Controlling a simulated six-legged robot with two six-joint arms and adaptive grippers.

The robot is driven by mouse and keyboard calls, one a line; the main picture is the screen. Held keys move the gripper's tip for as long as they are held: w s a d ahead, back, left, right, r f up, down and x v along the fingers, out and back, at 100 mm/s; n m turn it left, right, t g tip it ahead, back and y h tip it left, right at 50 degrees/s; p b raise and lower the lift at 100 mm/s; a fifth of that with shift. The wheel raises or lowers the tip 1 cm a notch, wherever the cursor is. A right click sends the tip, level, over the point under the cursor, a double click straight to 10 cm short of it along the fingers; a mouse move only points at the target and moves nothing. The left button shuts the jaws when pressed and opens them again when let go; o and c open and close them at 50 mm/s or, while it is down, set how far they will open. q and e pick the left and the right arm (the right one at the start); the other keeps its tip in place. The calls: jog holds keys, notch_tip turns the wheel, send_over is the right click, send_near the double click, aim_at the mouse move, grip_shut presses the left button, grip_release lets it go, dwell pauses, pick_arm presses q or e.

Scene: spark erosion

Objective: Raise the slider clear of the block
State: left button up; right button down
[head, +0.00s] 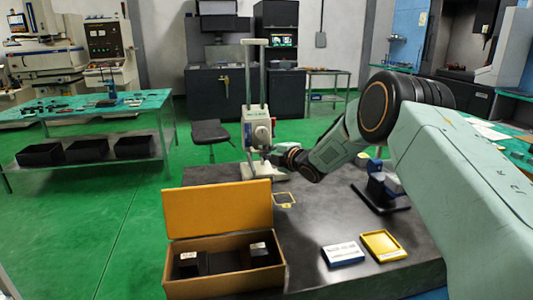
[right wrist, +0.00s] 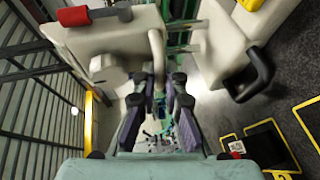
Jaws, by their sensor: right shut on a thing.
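The slider (head: 258,130) is a pale housing with a round dial on the upright column of a white measuring stand (head: 255,85). My right gripper (head: 272,154) comes in from the right and is shut at the slider's lower front. In the right wrist view, its two dark fingers (right wrist: 157,112) stand on either side of a part of the slider (right wrist: 115,42), with the gripped spot partly hidden. I cannot make out a block under the slider; my gripper covers that area. My left gripper is not in view.
An open orange box (head: 217,208) with dark labelled pieces stands at the front of the dark table (head: 315,212). A blue-white box (head: 343,253) and a yellow tray (head: 384,246) lie front right. A blue device (head: 380,186) on a black base stands right of the stand.

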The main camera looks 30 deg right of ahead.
notch_tip(320, 180, up, 6)
jog(key=p, duration=0.3)
jog(key=shift+f, duration=0.15)
jog(key=c, duration=1.4)
grip_release()
send_near(262, 134)
jog(key=v, duration=0.4)
jog(key=shift+s+d, duration=0.1)
jog(key=shift+s, duration=0.15)
